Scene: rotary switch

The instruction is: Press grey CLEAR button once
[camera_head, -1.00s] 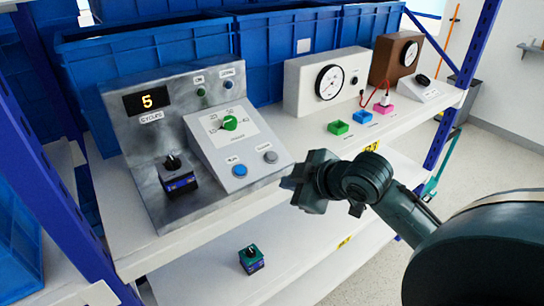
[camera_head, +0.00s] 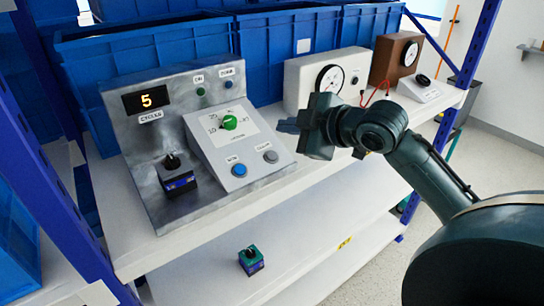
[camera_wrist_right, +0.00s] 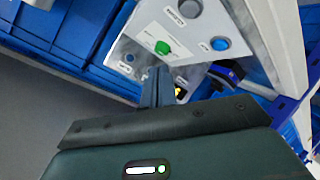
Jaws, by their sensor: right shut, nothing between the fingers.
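The grey CLEAR button (camera_head: 270,157) is on the lower right of the sloped white panel (camera_head: 205,150). A blue button (camera_head: 239,170) is to its left and a green knob (camera_head: 229,122) is above. In the right wrist view the grey button (camera_wrist_right: 190,8) is near the top edge, with the blue button (camera_wrist_right: 220,44) below it. My right gripper (camera_head: 287,126) is shut and empty, its fingers pointing left, up and right of the grey button in the head view and apart from it. Its fingers also show in the wrist view (camera_wrist_right: 157,86). My left gripper is not in view.
The panel sits on a metal console with a display (camera_head: 147,98) reading 5. A small block with a black knob (camera_head: 176,175) stands on the console's left. White and brown gauge boxes (camera_head: 395,57) stand at right. Blue crates (camera_head: 150,45) line the back.

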